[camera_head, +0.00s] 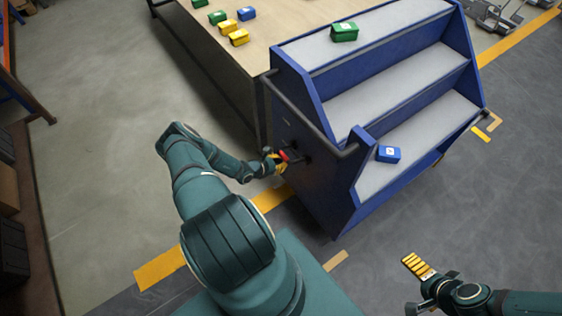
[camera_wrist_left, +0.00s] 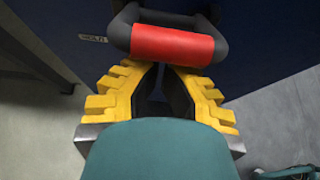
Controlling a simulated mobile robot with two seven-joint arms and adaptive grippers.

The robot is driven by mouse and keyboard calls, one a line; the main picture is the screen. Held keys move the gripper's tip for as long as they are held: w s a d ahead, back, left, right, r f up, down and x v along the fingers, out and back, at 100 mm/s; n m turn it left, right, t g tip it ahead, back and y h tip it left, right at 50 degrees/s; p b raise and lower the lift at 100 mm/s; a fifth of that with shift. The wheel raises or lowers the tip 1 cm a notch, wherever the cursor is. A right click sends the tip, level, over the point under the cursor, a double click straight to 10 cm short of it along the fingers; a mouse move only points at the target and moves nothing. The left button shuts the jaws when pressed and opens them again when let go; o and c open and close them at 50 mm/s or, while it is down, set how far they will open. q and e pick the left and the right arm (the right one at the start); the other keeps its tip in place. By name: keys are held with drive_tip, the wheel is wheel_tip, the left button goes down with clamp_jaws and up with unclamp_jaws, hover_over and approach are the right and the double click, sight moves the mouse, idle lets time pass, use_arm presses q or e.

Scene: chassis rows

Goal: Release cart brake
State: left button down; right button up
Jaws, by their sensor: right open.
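The blue cart (camera_head: 330,195) has sloping grey shelves and a dark push bar (camera_head: 300,115) on its left end. A brake handle with a red grip and dark bracket is on that end panel; its red grip (camera_head: 284,155) is small in the head view and large in the left wrist view (camera_wrist_left: 172,45). My left gripper (camera_head: 277,161) has yellow fingers right at the red grip. In the left wrist view its fingertips (camera_wrist_left: 160,70) converge just below the grip; whether they touch it is unclear. My right gripper (camera_head: 413,284) is open and empty, low at the right, away from the cart.
A green box (camera_head: 344,32) sits on the cart's top shelf and a blue box (camera_head: 388,154) on the lowest. A wooden table (camera_head: 225,60) with several small boxes stands behind, left of the cart. A label (camera_wrist_left: 93,38) is beside the handle. Floor is clear at left.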

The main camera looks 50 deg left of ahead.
use_arm(q)
drive_tip(key=shift+r+p, duration=0.7)
drive_tip(key=shift+r, duration=0.1)
use_arm(e)
drive_tip(key=shift+r, duration=0.8)
use_arm(q)
wheel_tip(320, 180, down, 4)
drive_tip(key=b, duration=0.5)
drive_tip(key=w+r+p+v, duration=0.1)
drive_tip(key=p+v, duration=0.1)
drive_tip(key=v, duration=0.8)
drive_tip(key=shift+r+p, duration=0.3)
drive_tip(key=shift+r, duration=0.05)
use_arm(e)
drive_tip(key=shift+w+d+f, duration=0.1)
drive_tip(key=shift+d+f, duration=0.15)
drive_tip(key=shift+f, duration=0.4)
drive_tip(key=shift+d+f, duration=0.2)
drive_tip(key=shift+f, duration=0.4)
use_arm(q)
drive_tip(key=shift+d, duration=0.1)
